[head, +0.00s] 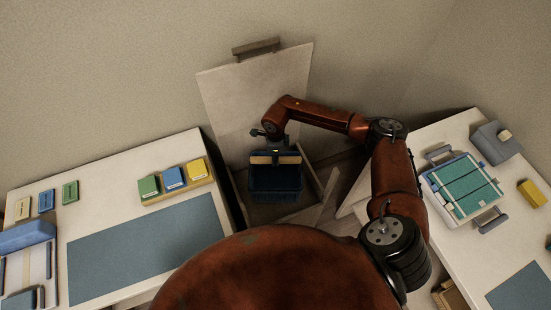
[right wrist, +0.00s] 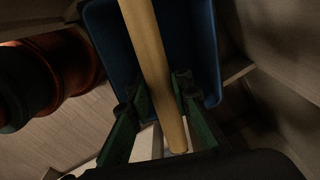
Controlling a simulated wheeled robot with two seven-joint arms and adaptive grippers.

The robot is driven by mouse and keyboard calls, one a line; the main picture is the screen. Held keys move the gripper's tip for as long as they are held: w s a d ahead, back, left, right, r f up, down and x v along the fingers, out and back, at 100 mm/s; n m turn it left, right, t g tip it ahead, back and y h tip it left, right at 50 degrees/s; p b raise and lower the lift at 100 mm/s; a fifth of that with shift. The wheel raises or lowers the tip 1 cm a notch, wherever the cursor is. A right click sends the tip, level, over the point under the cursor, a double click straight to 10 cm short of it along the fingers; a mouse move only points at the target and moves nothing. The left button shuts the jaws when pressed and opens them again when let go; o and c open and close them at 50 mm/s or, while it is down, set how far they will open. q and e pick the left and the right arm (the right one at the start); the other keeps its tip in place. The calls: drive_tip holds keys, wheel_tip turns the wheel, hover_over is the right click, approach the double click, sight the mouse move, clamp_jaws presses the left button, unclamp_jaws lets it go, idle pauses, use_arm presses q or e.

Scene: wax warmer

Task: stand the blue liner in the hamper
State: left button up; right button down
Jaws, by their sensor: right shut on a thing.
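The blue liner (head: 275,184) is a dark blue open bin with a pale wooden bar across its top. My right gripper (head: 275,150) is above it in the head view, shut on the bar. In the right wrist view the green fingers (right wrist: 160,105) lie either side of the wooden bar (right wrist: 150,55), and the liner's blue wall (right wrist: 203,50) shows behind. The pale wooden hamper (head: 322,203) surrounds the liner in the head view, its tall panel (head: 235,95) standing behind. The liner looks roughly upright; whether it touches the hamper floor is hidden. My left gripper is not in view.
The left table (head: 120,175) carries a blue mat (head: 148,243) and small coloured boxes (head: 174,178). The right table (head: 430,140) carries a green-topped tray (head: 464,188), a grey device (head: 495,142) and a yellow block (head: 533,193). The hamper stands in the gap between them.

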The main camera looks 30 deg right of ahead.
wheel_tip(320, 180, down, 5)
drive_tip(key=b, duration=0.3)
drive_tip(key=shift+r, duration=0.1)
idle(1.3)
drive_tip(key=shift+f+b, duration=0.45)
drive_tip(key=shift+f, duration=0.1)
idle(0.7)
drive_tip(key=c, duration=1.7)
unclamp_jaws()
drive_tip(key=shift+o, duration=0.2)
drive_tip(key=shift+r, duration=0.1)
